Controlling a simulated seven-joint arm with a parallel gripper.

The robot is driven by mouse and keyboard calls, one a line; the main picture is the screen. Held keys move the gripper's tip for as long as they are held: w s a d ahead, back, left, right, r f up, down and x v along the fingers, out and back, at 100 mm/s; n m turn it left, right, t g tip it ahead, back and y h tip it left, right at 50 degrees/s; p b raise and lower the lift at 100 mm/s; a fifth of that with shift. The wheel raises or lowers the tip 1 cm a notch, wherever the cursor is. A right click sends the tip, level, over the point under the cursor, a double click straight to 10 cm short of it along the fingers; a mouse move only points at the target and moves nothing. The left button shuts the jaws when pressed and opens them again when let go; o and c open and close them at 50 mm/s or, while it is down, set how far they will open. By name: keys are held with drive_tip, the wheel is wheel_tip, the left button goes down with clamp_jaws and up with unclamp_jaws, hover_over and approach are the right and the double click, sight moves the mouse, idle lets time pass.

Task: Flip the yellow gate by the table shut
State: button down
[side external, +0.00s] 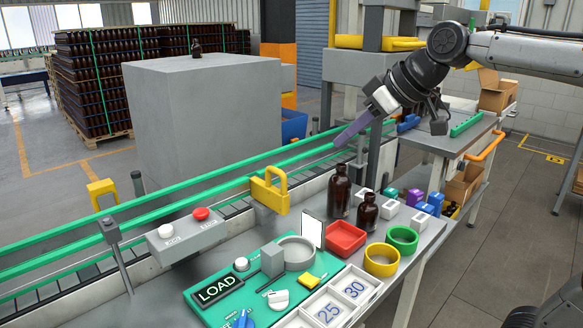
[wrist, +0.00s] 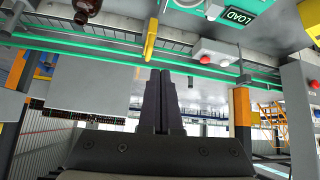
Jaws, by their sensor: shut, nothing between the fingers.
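The yellow gate (side external: 270,193) is a flat plate with a looped handle at its top. It stands upright at the near side of the conveyor, beside the table. In the wrist view, which is upside down, the gate (wrist: 150,38) shows edge-on as a narrow yellow strip just beyond my fingertips. My gripper (side external: 339,143) is shut and empty. It is above the conveyor, to the right of the gate and higher than it, with the fingers pointing down and left. The fingers (wrist: 160,72) are together in the wrist view. I see no contact with the gate.
A control box (side external: 186,236) with white and red buttons sits left of the gate. Two amber bottles (side external: 339,192) stand to its right on the table. A red tray (side external: 345,239) and a green fixture (side external: 215,308) are in front. Green rails (side external: 160,205) run along the conveyor.

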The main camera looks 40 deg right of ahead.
drive_tip(key=shift+m+g, duration=0.3)
drive_tip(key=w, duration=0.1)
drive_tip(key=w+d+f, duration=0.1)
drive_tip(key=w, duration=0.3)
drive_tip(key=shift+d+f, duration=0.35)
drive_tip(key=shift+d, duration=0.05)
drive_tip(key=shift+f, duration=0.1)
approach(284, 174)
drive_tip(key=s+f+x, duration=0.1)
drive_tip(key=x, duration=0.4)
drive_tip(key=shift+w+a+f, duration=0.1)
drive_tip(key=shift+w+f, duration=0.05)
drive_tip(key=shift+w, duration=0.85)
